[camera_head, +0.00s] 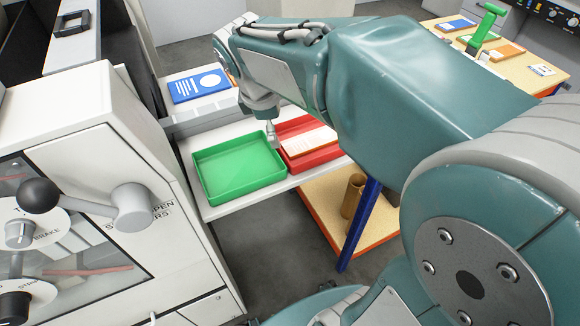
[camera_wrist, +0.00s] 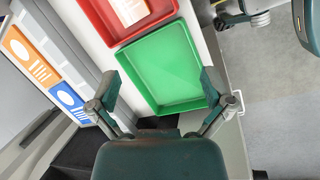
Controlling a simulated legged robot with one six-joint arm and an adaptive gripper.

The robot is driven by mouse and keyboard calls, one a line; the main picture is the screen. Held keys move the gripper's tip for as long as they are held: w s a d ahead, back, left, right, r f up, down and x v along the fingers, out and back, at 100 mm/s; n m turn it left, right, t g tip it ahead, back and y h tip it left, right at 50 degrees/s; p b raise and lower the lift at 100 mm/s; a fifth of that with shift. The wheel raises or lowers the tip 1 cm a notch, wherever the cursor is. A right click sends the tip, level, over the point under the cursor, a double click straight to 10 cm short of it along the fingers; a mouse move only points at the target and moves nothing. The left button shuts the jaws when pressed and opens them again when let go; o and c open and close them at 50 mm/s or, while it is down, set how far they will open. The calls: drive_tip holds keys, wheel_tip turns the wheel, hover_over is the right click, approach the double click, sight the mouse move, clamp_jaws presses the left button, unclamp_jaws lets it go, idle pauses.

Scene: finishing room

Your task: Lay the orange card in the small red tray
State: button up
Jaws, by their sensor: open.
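The red tray (camera_head: 326,157) is beside the green tray on a white shelf, partly behind my arm. It also shows at the top of the wrist view (camera_wrist: 93,26). A pale card with orange (camera_wrist: 131,10) lies in it; its face is cut off. An orange card with white print (camera_wrist: 28,55) lies on a grey surface at the left in the wrist view, beside a blue card. My gripper (camera_wrist: 158,88) is open and empty, its fingers on either side of the green tray in the picture. In the head view its end (camera_head: 271,134) is by the edge between the trays.
The green tray (camera_head: 205,177) is empty. The blue card (camera_head: 199,85) lies on a grey-white unit behind it. A white machine with a black knob (camera_head: 40,196) stands close at left. A table at top right holds several cards and a green-handled tool (camera_head: 484,28).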

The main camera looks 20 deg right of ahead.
drive_tip(key=s+a+m+t+y, duration=0.2)
drive_tip(key=s+m+t+y, duration=0.1)
drive_tip(key=s+m, duration=1)
drive_tip(key=shift+s+a+f+t, duration=0.2)
drive_tip(key=shift+s+a+t, duration=0.1)
drive_tip(key=shift+s+t, duration=0.15)
drive_tip(key=shift+w, duration=0.1)
